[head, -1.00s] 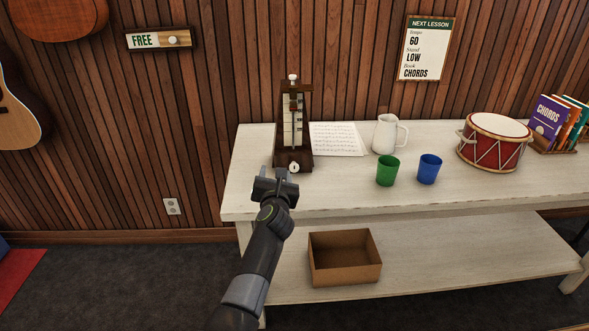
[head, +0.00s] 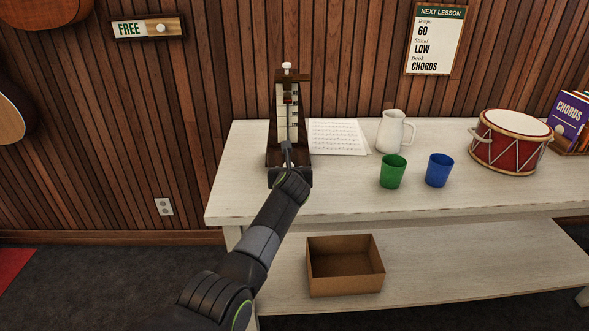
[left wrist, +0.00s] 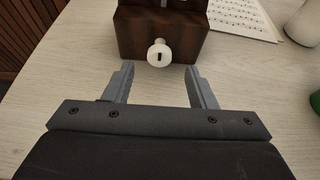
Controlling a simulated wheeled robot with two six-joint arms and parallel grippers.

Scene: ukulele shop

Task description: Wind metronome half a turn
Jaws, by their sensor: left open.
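The metronome (head: 277,125), dark wood with a pale scale and a white knob on top, stands on the left part of the white table. Its base also shows at the top of the left wrist view (left wrist: 190,32), with a round white winding key (left wrist: 159,54) on its front face. My left gripper (left wrist: 160,70) is open and empty. Its fingers point at the key, one to each side and a little short of it. In the head view my left gripper (head: 288,176) hides the key. My right gripper is in neither view.
The table (head: 330,195) also bears sheet music (head: 338,137), a white pitcher (head: 392,131), a green cup (head: 393,172), a blue cup (head: 439,170) and a red drum (head: 508,143). A cardboard box (head: 345,284) sits on the lower shelf. The tabletop before the cups is clear.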

